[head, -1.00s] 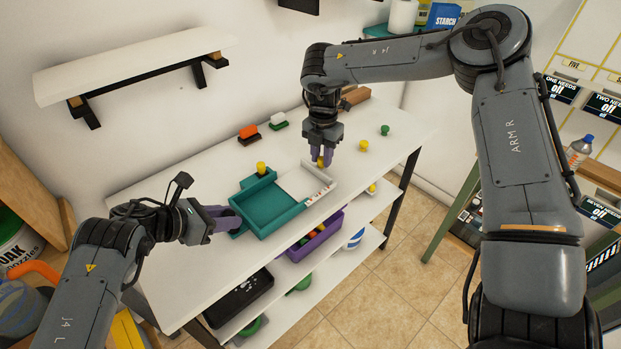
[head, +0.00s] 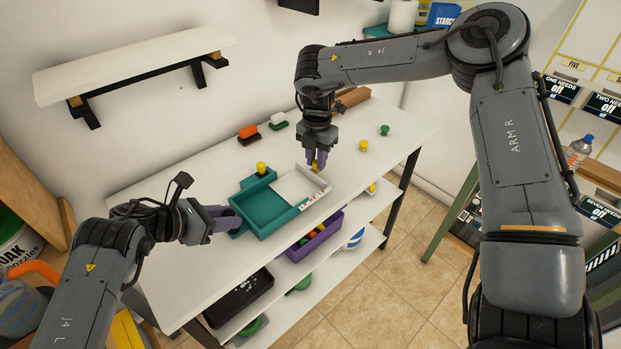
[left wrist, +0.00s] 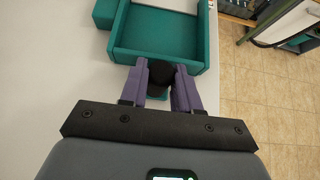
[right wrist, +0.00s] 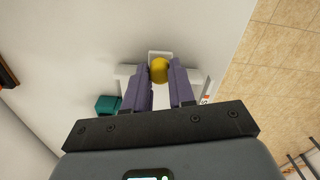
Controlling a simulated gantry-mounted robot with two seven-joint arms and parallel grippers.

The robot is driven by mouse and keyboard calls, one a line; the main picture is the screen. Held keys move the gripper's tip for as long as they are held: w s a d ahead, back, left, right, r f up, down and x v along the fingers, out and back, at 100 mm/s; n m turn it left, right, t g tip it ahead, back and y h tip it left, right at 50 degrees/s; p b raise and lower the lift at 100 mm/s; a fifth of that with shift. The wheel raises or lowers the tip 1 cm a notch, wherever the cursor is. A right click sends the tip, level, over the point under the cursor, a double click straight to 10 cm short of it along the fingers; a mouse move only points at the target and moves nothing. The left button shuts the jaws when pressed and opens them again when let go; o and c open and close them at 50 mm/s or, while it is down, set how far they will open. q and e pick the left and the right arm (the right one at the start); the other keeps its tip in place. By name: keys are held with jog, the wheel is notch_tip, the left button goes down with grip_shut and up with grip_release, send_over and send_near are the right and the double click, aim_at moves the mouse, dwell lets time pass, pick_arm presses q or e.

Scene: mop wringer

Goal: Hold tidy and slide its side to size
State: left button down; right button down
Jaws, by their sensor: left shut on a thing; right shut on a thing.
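The tidy is a teal tray (head: 262,222) with a pale sliding side (head: 325,190) at its right end, lying on the white table. My left gripper (head: 230,219) is shut at the tray's left end; the left wrist view shows its purple fingers (left wrist: 160,80) on a dark round grip beside the teal wall (left wrist: 150,54). My right gripper (head: 317,163) points down over the sliding side, shut on a yellow knob (right wrist: 159,70) that stands on the pale part. A second yellow knob (head: 261,168) sits on the tray's far left corner block.
Yellow (head: 363,146) and green (head: 384,130) knobs stand on the table to the right. Orange (head: 248,133) and white (head: 279,120) handled items stand at the back. A purple bin (head: 318,238) is on the shelf below. The table's left part is clear.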

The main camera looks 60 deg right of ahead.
jog(key=shift+w+a, duration=0.15)
jog(key=shift+a, duration=0.35)
dwell(0.5)
jog(key=c, duration=0.9)
grip_release()
jog(key=shift+o, duration=0.2)
jog(key=shift+r, duration=0.15)
notch_tip(320, 180, up, 12)
